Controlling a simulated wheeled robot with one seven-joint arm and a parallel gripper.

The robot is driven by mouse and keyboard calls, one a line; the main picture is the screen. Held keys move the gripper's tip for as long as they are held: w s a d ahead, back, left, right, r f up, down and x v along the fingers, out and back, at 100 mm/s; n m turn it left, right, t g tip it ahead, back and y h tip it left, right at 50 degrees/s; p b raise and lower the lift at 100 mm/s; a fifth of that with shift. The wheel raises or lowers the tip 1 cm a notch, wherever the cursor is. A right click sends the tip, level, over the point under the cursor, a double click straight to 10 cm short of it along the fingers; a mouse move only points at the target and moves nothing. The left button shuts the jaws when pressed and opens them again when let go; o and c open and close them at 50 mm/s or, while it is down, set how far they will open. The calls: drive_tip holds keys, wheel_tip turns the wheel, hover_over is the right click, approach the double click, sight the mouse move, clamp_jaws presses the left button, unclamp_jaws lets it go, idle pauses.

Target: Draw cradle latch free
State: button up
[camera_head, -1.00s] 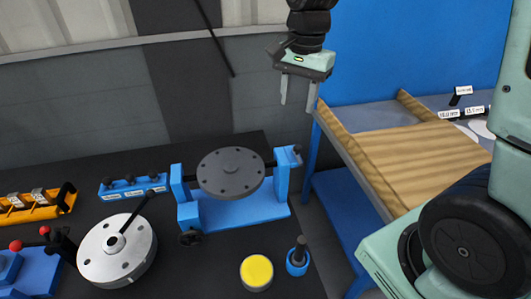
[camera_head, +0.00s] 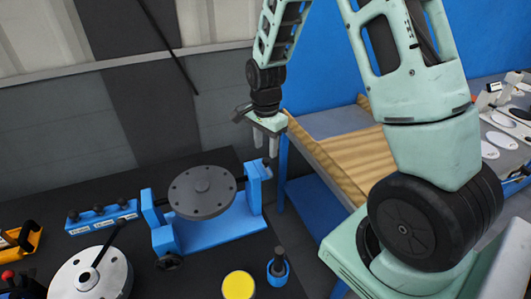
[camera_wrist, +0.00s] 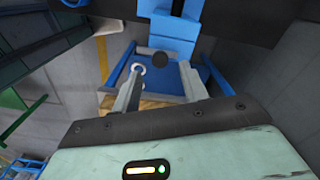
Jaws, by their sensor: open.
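The blue cradle (camera_head: 213,232) stands on the dark bench and bears a dark grey flanged disc (camera_head: 201,189) between its two posts. A small grey latch pin (camera_head: 266,162) shows at the top of its right post. My gripper (camera_head: 266,147) is open and empty, pointing down just above that post. A pale ring (camera_wrist: 138,68) shows beside the left finger. I cannot tell whether the fingers straddle the latch.
A silver flanged hub (camera_head: 92,274) with a dark rod lies at left. A yellow-topped puck (camera_head: 238,285) and a dark peg in a blue holder (camera_head: 278,268) stand in front of the cradle. A wooden-topped table (camera_head: 345,160) with raised edges is at right.

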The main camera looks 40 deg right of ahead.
sight(266, 159)
drive_tip(key=shift+f+p, duration=0.4)
drive_tip(key=shift+f, duration=1.9)
